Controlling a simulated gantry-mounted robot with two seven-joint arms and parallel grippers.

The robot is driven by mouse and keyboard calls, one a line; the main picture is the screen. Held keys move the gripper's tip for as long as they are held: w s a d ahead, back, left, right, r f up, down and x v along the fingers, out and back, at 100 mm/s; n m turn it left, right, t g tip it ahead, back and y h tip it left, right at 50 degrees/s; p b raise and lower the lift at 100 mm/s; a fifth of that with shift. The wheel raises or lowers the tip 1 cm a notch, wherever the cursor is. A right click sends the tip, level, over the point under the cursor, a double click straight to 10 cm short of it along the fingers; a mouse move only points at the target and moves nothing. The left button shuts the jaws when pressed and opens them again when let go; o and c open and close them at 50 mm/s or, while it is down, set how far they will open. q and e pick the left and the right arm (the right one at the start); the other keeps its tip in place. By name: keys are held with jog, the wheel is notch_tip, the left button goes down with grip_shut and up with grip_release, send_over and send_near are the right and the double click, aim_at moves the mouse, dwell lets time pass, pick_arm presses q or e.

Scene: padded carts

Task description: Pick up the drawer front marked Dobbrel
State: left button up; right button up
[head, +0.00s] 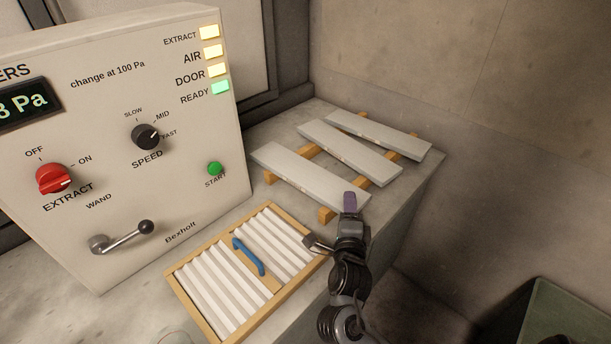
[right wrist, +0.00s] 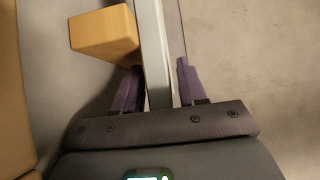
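Three flat grey drawer fronts lie side by side on wooden strips at the back right of the counter in the head view: a near one (head: 308,177), a middle one (head: 350,151) and a far one (head: 380,136). Small marks on their edges are too small to read, so I cannot tell which says Dobbrel. My right gripper (head: 349,203) is at the right end of the near front. In the right wrist view, its purple fingers stand on either side of a grey panel (right wrist: 156,55), with a narrow gap at the right finger. My left gripper is out of view.
The wooden strips (head: 326,215) stick out beneath the fronts; a wood block (right wrist: 105,35) shows beside the panel. A wood-framed pleated filter (head: 210,290) with a blue handle (head: 248,257) lies in front. A control box (head: 120,150) stands left. A wall rises behind.

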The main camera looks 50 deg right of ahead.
grip_shut()
jog(key=shift+r, duration=0.1)
